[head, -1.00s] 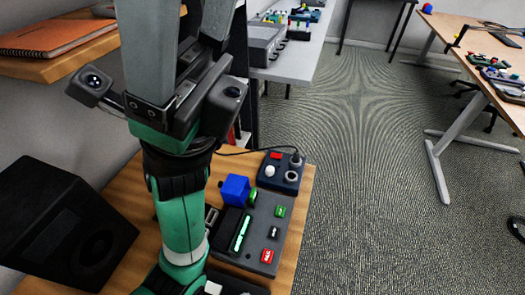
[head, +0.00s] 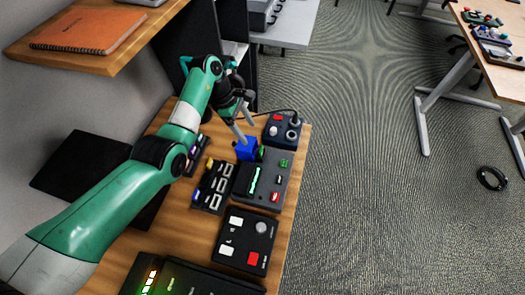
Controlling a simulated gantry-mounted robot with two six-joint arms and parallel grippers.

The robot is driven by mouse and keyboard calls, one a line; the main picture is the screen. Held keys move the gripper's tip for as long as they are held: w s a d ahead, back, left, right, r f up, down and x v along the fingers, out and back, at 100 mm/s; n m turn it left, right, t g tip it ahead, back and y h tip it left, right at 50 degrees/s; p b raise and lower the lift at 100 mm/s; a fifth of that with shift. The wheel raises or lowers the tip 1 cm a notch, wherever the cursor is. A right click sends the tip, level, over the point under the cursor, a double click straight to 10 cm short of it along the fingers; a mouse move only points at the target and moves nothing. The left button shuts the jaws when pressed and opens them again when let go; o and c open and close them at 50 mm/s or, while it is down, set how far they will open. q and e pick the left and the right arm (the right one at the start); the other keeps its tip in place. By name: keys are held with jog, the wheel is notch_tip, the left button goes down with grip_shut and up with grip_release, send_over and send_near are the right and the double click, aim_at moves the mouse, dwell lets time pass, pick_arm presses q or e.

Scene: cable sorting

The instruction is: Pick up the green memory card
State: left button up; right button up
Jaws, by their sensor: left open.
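A small green piece, which looks like the green memory card (head: 285,163), sits at the upper right of a grey panel (head: 267,198) on the wooden desk. A dark piece (head: 279,180) and a red piece (head: 275,195) lie in a row below it. My left gripper (head: 247,133) is open, fingers pointing down, above and to the left of the green card. One fingertip is close to a blue block (head: 246,150); I cannot tell whether they touch. The card is apart from the fingers. My right gripper is not in view.
A dark blue box with knobs (head: 283,131) stands behind the panel. A black port block (head: 213,187) is to its left, and a black button box (head: 246,241) is in front. A shelf with an orange notebook (head: 88,30) is at upper left.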

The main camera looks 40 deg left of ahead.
pick_arm(q)
jog(key=b, duration=0.2)
send_over(261, 149)
jog(key=s+a, duration=0.1)
jog(key=a, duration=0.1)
notch_tip(261, 149, down, 5)
jog(key=shift+s+a+r, duration=0.1)
jog(key=shift+s, duration=0.05)
jog(key=b+x, duration=0.3)
jog(key=x, duration=0.2)
grip_shut()
